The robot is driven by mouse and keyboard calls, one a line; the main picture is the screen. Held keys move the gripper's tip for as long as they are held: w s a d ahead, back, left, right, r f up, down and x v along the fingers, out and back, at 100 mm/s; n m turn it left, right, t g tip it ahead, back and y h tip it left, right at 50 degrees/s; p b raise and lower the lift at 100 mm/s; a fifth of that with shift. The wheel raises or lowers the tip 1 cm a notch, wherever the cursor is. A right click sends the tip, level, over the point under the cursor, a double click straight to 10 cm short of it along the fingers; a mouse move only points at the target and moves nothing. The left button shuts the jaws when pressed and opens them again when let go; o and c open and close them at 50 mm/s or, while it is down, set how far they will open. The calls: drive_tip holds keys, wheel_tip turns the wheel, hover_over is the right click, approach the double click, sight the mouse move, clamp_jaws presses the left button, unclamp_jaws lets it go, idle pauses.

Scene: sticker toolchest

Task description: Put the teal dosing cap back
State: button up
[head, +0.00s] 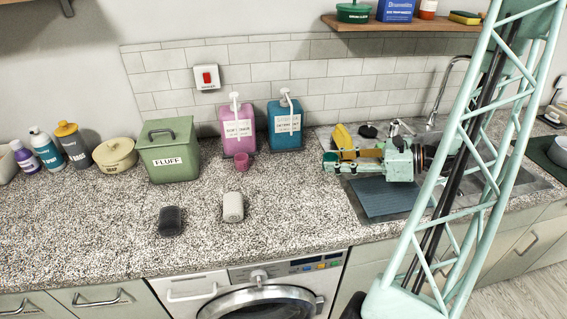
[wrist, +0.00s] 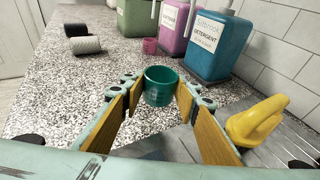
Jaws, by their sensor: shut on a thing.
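The teal dosing cap (wrist: 160,88) is a small open cup, upright between my fingertips in the wrist view. My gripper (wrist: 161,98) is shut on it, with an orange-padded finger on either side. In the head view my gripper (head: 332,161) points left over the counter beside the sink, with the cap (head: 330,157) at its tip. The teal detergent pump bottle (head: 286,122) stands at the back against the tiles, behind and left of my gripper. It also shows in the wrist view (wrist: 215,48). The cap appears held above the surface; its exact height is unclear.
A pink pump bottle (head: 238,129) stands left of the teal one, with a pink cup (head: 242,162) in front. A green FLUFF box (head: 168,151) stands further left. A yellow object (wrist: 258,119) sits by the sink (head: 365,190). The front counter holds two small rolls (head: 232,207).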

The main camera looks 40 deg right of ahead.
drive_tip(key=shift+w, duration=0.1)
idle(0.5)
drive_tip(key=b, duration=0.2)
hover_over(295, 162)
drive_tip(key=shift+f, duration=0.75)
drive_tip(key=shift+f+b, duration=0.6)
drive_tip(key=shift+f, duration=1.15)
drive_tip(key=shift+f, duration=0.15)
drive_tip(key=shift+o, duration=1.3)
drive_tip(key=o, duration=0.4)
